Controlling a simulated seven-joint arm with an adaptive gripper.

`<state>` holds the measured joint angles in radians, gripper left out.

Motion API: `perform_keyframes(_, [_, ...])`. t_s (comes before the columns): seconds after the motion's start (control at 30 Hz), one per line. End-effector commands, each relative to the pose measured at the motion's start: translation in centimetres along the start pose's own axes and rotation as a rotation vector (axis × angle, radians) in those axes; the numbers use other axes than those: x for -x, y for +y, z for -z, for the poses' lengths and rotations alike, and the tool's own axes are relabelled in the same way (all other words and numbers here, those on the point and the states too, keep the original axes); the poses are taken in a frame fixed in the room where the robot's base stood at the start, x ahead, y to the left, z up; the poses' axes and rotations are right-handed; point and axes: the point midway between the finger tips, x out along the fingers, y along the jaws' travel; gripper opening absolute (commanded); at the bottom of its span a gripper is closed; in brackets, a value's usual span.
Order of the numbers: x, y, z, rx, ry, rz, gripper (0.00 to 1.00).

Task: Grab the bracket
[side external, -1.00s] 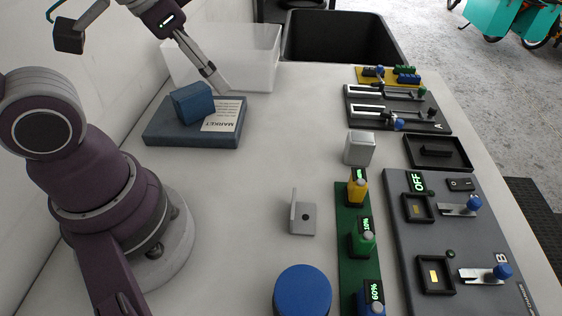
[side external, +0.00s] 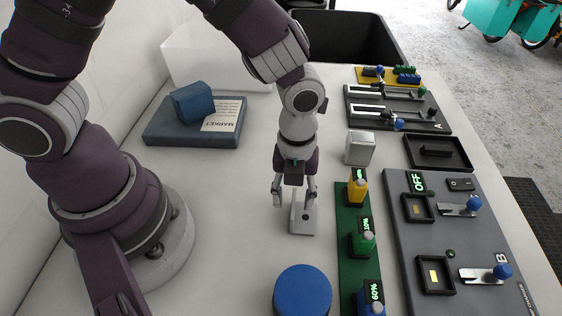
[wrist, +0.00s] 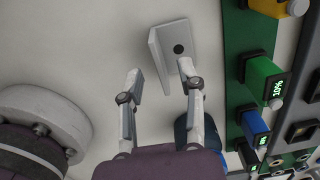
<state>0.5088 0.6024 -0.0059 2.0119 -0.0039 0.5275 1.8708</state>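The bracket (side external: 303,221) is a small grey L-shaped piece with an upright plate and a flat foot with a dark round hole. It stands on the pale table left of the green strip. My gripper (side external: 294,201) points down at it with the fingers spread. In the wrist view the bracket (wrist: 178,45) shows ahead of my gripper (wrist: 160,72). Its upright plate appears between the two fingertips, with a gap on each side. Whether the tips are level with the plate is hard to tell.
A green strip (side external: 345,276) with yellow, green and blue blocks lies right of the bracket. A blue round object (side external: 302,290) stands in front. A light grey box (side external: 360,148) stands behind right.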

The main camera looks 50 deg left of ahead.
Motion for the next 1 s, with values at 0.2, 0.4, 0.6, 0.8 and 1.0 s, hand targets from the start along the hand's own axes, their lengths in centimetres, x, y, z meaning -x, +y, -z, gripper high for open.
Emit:
perform_keyframes(0.2, [-2.6, 0.0, 0.0, 0.001, 0.0, -0.001, 0.37])
perform_keyframes(0.4, [-2.7, -0.1, -0.1, 0.002, 0.0, 0.001, 0.36])
perform_keyframes(0.6, [-2.6, -0.1, -0.1, 0.002, 0.0, 0.0, 0.1])
perform_keyframes(0.8, [-2.6, -0.1, -0.1, 0.002, 0.0, 0.0, 0.0])
perform_keyframes(1.0, [-2.6, -0.1, -0.1, 0.002, 0.0, 0.001, 0.0])
